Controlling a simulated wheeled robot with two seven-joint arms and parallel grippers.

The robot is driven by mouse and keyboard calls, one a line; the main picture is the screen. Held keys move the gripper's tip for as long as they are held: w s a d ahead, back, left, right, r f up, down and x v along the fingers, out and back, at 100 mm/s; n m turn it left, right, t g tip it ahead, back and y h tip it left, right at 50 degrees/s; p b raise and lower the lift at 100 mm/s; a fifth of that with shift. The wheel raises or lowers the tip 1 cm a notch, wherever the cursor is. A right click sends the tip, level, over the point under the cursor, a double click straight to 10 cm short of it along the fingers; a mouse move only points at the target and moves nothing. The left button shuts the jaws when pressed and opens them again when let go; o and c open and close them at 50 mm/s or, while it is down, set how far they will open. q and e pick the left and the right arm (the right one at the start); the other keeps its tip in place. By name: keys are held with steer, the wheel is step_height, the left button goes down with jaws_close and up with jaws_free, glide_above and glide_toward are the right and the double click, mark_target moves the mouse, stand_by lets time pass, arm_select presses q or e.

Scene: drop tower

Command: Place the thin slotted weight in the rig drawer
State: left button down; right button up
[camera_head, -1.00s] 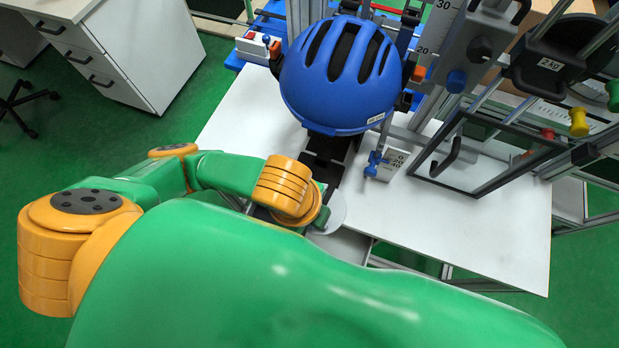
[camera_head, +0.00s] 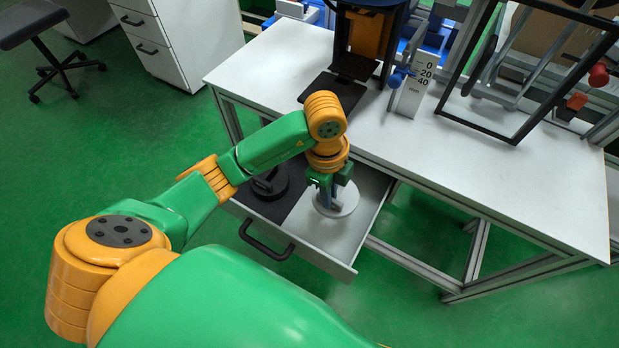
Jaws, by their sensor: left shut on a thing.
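The thin slotted weight (camera_head: 350,202) is a pale grey disc in the right half of the open rig drawer (camera_head: 345,238). My left gripper (camera_head: 327,197) points down over it and is shut on it; the fingers hide part of the disc. I cannot tell whether the disc touches the drawer floor. The drawer juts out from under the white table, with a black handle (camera_head: 266,241) on its front. My right gripper is not in view.
A black round weight (camera_head: 270,183) lies on the dark left half of the drawer. The white rig table (camera_head: 480,165) stands behind, with a scale block (camera_head: 414,88) and a black frame (camera_head: 478,101) on it. Green floor is free in front.

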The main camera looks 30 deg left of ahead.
arm_select(q)
step_height(320, 180, down, 3)
steer(key=shift+s+d+f+b, duration=0.1)
steer(key=shift+s+d+b, duration=0.05)
steer(key=shift+b, duration=0.75)
steer(key=f, duration=0.3)
steer(key=f+b, duration=0.1)
steer(key=f, duration=0.3)
steer(key=shift+w+f+b, duration=0.2)
steer(key=shift+f+b, duration=0.05)
steer(key=shift+b, duration=0.05)
steer(key=c, duration=0.9)
jaws_free()
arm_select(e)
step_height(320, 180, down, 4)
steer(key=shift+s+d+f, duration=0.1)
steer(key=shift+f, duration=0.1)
arm_select(q)
steer(key=r+p, duration=0.1)
steer(key=r, duration=0.3)
steer(key=a+r+p, duration=0.1)
steer(key=r+p, duration=0.1)
steer(key=r, duration=0.2)
steer(key=r+p, duration=0.1)
steer(key=r, duration=0.3)
steer(key=shift+s+a, duration=0.1)
steer(key=shift+a, duration=0.15)
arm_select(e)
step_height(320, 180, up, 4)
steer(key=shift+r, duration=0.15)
